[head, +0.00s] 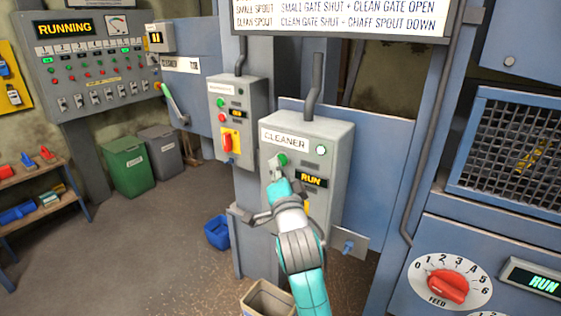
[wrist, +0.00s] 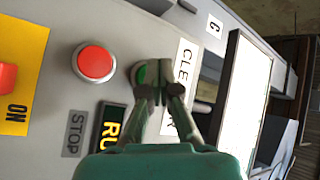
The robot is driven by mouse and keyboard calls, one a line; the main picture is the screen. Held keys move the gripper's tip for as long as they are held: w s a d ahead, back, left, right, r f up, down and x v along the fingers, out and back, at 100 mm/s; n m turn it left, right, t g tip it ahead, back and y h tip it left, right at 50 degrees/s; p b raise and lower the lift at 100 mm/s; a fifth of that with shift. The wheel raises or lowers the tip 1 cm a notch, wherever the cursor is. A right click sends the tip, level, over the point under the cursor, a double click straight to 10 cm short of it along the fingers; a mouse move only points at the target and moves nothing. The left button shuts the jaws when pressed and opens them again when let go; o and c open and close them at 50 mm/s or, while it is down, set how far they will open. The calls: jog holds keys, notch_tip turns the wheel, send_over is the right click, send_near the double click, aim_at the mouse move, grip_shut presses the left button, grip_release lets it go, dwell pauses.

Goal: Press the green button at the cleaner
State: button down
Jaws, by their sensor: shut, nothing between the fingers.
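The cleaner's control box (head: 335,137) is a grey box labelled CLEANER, with a lit display (head: 312,180) reading RUN. Its green button (head: 283,159) sits below the label, partly covered by my gripper (head: 276,166). In the wrist view the closed fingertips (wrist: 150,92) lie over the green button (wrist: 141,74), and only part of the button shows around them. The fingertips are at the button's face; I cannot tell how far it is pressed. My gripper is shut and empty.
A red button (wrist: 95,61) sits beside the green one, near a STOP label. A pale lamp (head: 321,149) is at the box's upper right. Another grey control box (head: 236,115) stands to the left. A mesh-fronted machine (head: 515,150) is at right.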

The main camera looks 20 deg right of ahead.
jog(key=shift+s+a, duration=0.35)
jog(key=shift+a, duration=0.1)
jog(key=shift+a, duration=0.1)
jog(key=shift+s+a, duration=0.75)
jog(key=shift+a, duration=0.25)
jog(key=shift+s+a, duration=0.7)
jog(key=shift+a, duration=0.25)
